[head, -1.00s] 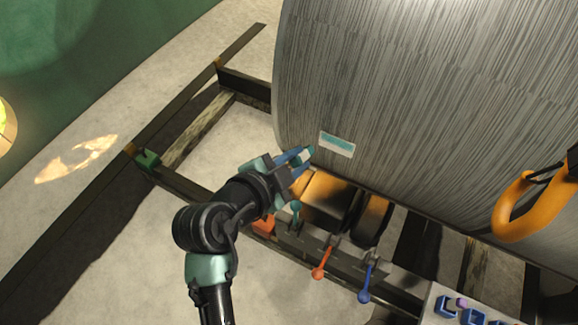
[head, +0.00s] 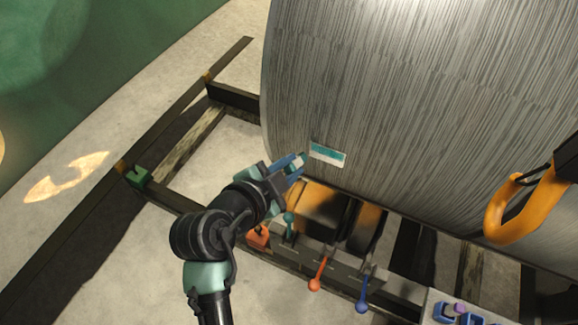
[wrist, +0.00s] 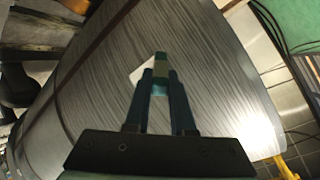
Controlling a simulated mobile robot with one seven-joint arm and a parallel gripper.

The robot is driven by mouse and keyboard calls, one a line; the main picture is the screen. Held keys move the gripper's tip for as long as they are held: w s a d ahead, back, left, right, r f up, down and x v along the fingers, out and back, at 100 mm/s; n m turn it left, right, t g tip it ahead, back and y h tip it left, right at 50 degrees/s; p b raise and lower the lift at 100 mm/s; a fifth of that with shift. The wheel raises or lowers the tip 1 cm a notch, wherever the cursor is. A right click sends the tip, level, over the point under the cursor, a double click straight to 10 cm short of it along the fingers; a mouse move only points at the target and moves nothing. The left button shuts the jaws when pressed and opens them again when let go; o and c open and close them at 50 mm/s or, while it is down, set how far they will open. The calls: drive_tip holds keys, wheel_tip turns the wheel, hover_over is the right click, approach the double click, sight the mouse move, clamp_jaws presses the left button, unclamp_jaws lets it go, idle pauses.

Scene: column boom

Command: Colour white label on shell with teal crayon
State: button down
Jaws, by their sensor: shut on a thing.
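The white label (head: 329,158) is on the lower left of the large grey, streaked shell (head: 400,90). A teal band covers much of the label, with white showing around it. My gripper (head: 294,170) is at the lower left of the label, its blue fingers shut on the teal crayon (head: 303,158). The crayon's end is close to the label's left edge; I cannot tell whether it touches. In the wrist view, the crayon (wrist: 160,88) sits between the fingertips over the shell, and a white part of the label (wrist: 143,72) shows to its left, the rest hidden.
Below the shell are a dark frame and a lever bank with teal (head: 289,218), orange (head: 314,284) and blue (head: 362,306) knobs. An orange hook (head: 512,212) hangs at the right. A tray of blue pieces (head: 445,311) is at the lower right.

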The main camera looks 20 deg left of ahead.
drive_tip(key=shift+w, duration=0.55)
drive_tip(key=shift+d, duration=4.4)
drive_tip(key=shift+a, duration=4.45)
drive_tip(key=shift+s, duration=0.15)
drive_tip(key=shift+s+b, duration=0.35)
drive_tip(key=shift+s, duration=2.55)
drive_tip(key=shift+s+a, duration=0.1)
drive_tip(key=shift+s, duration=1.4)
